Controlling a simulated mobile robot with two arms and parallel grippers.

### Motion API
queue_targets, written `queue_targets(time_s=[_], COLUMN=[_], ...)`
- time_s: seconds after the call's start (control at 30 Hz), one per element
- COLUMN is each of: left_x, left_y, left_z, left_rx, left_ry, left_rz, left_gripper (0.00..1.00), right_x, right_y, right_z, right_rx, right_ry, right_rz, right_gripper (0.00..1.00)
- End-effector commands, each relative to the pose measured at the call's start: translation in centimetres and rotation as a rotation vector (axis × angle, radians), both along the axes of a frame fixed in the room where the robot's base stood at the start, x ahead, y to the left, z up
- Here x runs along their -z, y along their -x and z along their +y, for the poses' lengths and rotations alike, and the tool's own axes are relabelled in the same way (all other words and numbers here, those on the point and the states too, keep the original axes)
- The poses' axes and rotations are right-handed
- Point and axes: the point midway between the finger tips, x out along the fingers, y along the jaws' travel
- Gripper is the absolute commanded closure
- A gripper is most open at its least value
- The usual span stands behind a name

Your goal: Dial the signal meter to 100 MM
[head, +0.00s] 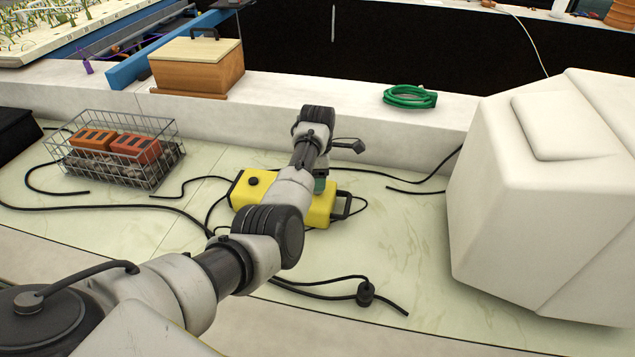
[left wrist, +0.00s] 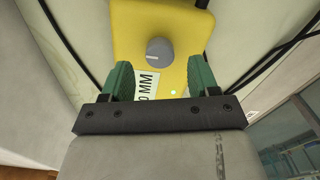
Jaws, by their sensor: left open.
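The signal meter (head: 322,208) is a yellow box with a black handle, lying on the pale counter under my left arm. In the left wrist view its yellow face (left wrist: 130,25) carries a round grey dial knob (left wrist: 160,51) with a light mark on it. A white label (left wrist: 148,84) ending in "0 MM" is partly hidden by a finger. My left gripper (left wrist: 161,78) is open, its two green fingers apart over the meter face and just short of the knob. In the head view the arm hides most of this gripper (head: 319,186). My right gripper is not in view.
A wire basket (head: 148,172) with orange bricks stands at the left. Black cables (head: 330,290) lie across the counter. A wooden box (head: 195,72) and a coiled green hose (head: 409,97) sit on the back ledge. A large white block (head: 540,200) bounds the right.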

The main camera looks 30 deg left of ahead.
Motion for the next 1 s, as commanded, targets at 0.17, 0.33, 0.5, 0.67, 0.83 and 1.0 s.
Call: queue_targets(time_s=[0.17,0.33,0.5,0.67,0.83,1.0], left_x=[2.3,3.0,3.0,3.0,3.0,3.0], left_y=[0.0,0.0,0.0,0.0,0.0,0.0], left_z=[0.1,0.0,0.0,0.0,0.0,0.0], left_rx=[0.000,0.001,0.001,0.001,0.001,0.004], left_ry=[0.000,0.000,0.000,0.000,0.000,0.000], left_rz=[0.001,-0.001,-0.001,-0.001,-0.001,-0.001], left_gripper=[0.40,0.40,0.40,0.55,0.81,0.89], right_x=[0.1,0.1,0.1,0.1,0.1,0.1], right_y=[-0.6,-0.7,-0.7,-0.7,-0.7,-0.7], right_z=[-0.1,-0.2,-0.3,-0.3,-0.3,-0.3], right_rx=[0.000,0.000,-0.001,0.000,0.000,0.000], right_ry=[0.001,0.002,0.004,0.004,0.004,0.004], right_rz=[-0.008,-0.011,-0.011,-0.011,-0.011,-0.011], right_gripper=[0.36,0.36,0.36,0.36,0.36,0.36])
